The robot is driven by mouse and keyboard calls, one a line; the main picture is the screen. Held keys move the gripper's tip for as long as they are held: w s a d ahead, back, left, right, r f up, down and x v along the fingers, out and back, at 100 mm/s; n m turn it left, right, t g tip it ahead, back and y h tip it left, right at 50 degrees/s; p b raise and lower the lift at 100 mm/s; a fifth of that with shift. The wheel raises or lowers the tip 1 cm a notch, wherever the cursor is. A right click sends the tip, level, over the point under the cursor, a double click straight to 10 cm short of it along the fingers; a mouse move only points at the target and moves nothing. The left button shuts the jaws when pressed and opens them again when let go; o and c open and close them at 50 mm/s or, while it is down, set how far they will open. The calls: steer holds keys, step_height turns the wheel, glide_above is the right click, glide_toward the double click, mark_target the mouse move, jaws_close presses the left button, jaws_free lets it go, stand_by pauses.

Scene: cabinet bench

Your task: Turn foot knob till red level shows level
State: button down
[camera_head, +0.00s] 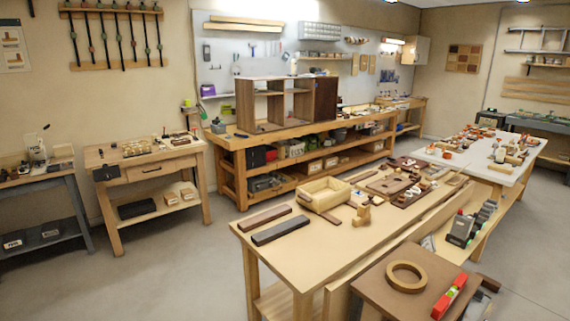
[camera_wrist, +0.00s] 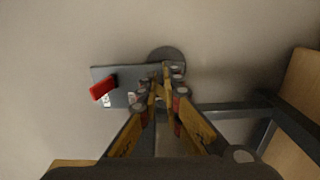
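A red level (camera_head: 450,297) lies on a brown board at the lower right of the head view. A brown cabinet (camera_head: 272,106) with open compartments stands on the long wooden bench at the back wall; its feet are too small to make out, and no foot knob can be told apart. My gripper (camera_wrist: 161,78) shows only in the wrist view, over grey floor. Its fingers converge towards their tips with no clear object between them; whether they meet is unclear. A red piece (camera_wrist: 103,88) lies over a grey plate beyond the fingers; I cannot tell what it is.
A wooden ring (camera_head: 406,264) lies beside the level. A table with a wooden box (camera_head: 325,194) and dark bars stands in the middle foreground. The cabinet's bench (camera_head: 238,141) has full lower shelves. Open floor (camera_head: 180,265) lies at the left front.

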steer(key=shift+w+d+f, duration=0.15)
steer(key=shift+w, duration=0.1)
stand_by(0.9)
steer(key=shift+w, duration=0.15)
